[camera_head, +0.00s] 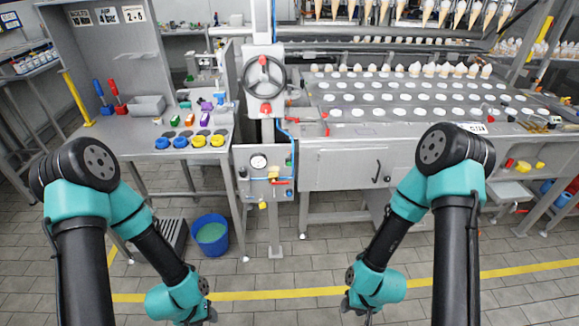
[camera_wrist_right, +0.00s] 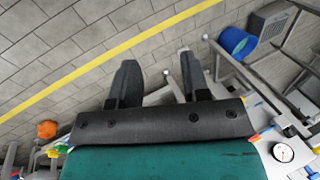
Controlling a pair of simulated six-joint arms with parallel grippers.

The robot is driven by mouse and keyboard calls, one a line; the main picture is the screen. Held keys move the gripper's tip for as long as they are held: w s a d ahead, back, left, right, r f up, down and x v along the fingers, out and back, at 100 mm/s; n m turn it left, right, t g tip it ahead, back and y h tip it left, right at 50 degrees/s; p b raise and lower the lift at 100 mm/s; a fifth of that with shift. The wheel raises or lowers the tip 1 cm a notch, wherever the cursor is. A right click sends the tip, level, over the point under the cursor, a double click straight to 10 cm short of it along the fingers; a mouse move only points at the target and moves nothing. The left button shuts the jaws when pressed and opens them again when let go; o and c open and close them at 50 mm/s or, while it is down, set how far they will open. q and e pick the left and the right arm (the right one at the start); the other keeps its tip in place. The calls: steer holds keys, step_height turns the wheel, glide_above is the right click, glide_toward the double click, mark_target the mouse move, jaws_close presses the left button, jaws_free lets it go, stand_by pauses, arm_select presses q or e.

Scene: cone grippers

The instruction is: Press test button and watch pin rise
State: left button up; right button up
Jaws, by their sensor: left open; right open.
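A grey control column stands at centre with a handwheel (camera_head: 265,77) that has red parts on it. Below it is a panel (camera_head: 264,178) with a round white gauge (camera_head: 258,162), a red lever and small yellow parts. The gauge also shows in the right wrist view (camera_wrist_right: 283,152). I cannot tell which small part is the test button, and I cannot make out the pin. My left gripper (camera_head: 205,314) is low at the bottom edge, left of the column, its fingers mostly hidden. My right gripper (camera_head: 356,307) is low, right of the column. Its fingers (camera_wrist_right: 160,82) are apart and empty.
A grey workbench (camera_head: 150,148) with colored caps stands left. A blue bucket (camera_head: 210,235) is on the floor beneath its right end. A long machine table (camera_head: 400,118) with rows of white discs and cones is at right. The tiled floor between my arms is clear.

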jaws_close()
stand_by(1.5)
